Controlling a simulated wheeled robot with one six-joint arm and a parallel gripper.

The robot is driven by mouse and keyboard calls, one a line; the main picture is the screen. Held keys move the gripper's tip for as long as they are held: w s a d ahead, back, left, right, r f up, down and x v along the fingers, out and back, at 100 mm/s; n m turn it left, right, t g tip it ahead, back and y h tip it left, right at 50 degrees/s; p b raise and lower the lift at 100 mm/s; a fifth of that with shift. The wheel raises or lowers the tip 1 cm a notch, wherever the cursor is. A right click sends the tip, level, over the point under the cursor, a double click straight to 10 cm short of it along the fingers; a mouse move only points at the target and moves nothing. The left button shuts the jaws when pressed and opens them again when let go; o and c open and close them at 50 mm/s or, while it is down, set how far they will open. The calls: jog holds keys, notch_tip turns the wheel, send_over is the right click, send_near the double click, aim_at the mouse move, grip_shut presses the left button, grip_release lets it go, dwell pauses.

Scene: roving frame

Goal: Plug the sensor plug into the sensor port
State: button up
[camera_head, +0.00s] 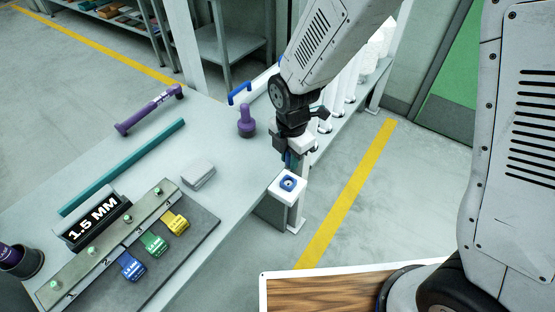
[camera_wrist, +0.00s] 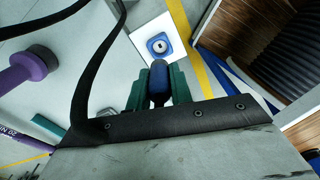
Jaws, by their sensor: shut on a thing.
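My gripper (camera_head: 291,158) is shut on the sensor plug, a dark blue rounded piece (camera_wrist: 158,82) between two teal fingers in the wrist view. In the head view the plug is mostly hidden by the fingers. The sensor port (camera_head: 288,184) is a blue ring with a pale centre on a white block at the table's right corner. It also shows in the wrist view (camera_wrist: 160,46), just beyond the plug's tip. The plug looks apart from the port, with my gripper just above and behind it in the head view. The exact gap is hard to tell.
A purple knob (camera_head: 246,122) stands left of my gripper. A grey box (camera_head: 198,173), a teal bar (camera_head: 125,167), a purple-handled tool (camera_head: 150,109) and a rack with coloured tags (camera_head: 154,244) lie farther left. White cylinders (camera_head: 350,85) stand behind. Floor right of the port is clear.

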jog(key=shift+f, duration=0.2)
jog(key=shift+f, duration=2.75)
jog(key=shift+f, duration=1.05)
jog(key=o, duration=1)
jog(key=shift+r, duration=0.15)
notch_tip(320, 180, up, 8)
jog(key=shift+f, duration=0.2)
